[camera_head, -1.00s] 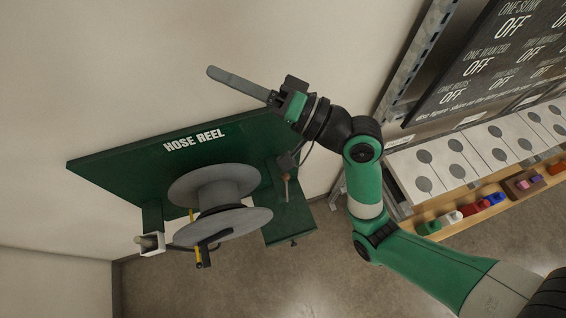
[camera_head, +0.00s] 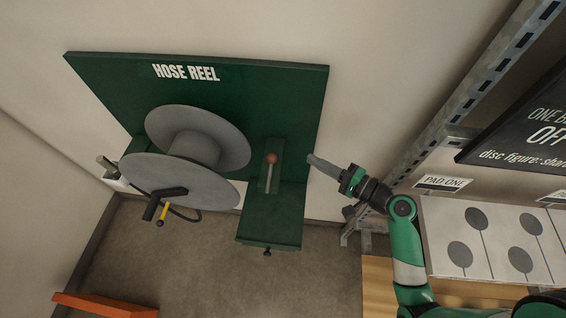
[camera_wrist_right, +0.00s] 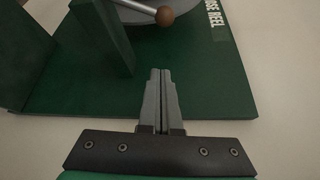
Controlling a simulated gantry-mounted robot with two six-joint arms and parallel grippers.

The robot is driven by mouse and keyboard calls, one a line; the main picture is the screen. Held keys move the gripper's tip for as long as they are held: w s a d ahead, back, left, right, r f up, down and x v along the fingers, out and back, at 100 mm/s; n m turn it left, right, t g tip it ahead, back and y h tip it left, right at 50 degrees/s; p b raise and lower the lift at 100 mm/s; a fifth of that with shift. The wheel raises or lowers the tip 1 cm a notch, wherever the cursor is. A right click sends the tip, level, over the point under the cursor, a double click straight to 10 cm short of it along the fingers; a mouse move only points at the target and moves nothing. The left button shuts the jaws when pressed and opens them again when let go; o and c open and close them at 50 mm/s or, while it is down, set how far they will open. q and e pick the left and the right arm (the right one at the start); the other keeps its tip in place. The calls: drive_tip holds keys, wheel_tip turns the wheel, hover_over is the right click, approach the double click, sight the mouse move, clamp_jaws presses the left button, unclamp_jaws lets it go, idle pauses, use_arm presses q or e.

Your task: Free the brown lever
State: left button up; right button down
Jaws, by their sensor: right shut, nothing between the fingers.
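The brown lever (camera_head: 271,159) has a round brown knob on a thin metal rod. It stands at a green bracket on the right part of the green hose reel board (camera_head: 290,95). In the right wrist view the brown knob (camera_wrist_right: 166,16) is at the top, its rod running up and left. My right gripper (camera_head: 312,158) is shut and empty, its grey fingers pointing left toward the board's right edge, apart from the knob. In the right wrist view the shut fingers (camera_wrist_right: 160,75) point up the picture, below the knob and apart from it. My left gripper is out of view.
The grey hose reel (camera_head: 190,180) with a black crank and a yellow-tipped piece stands left of the lever. A green box (camera_head: 270,218) juts out below the lever. A metal rack and white disc panels (camera_head: 485,240) stand at the right. Bare wall lies between board and rack.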

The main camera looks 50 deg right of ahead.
drive_tip(key=shift+d, duration=0.1)
drive_tip(key=w+a+b, duration=0.4)
drive_tip(key=w+b, duration=0.1)
drive_tip(key=w, duration=0.3)
drive_tip(key=shift+w+a, duration=0.2)
drive_tip(key=shift+w, duration=0.05)
drive_tip(key=shift+a, duration=0.1)
idle(0.5)
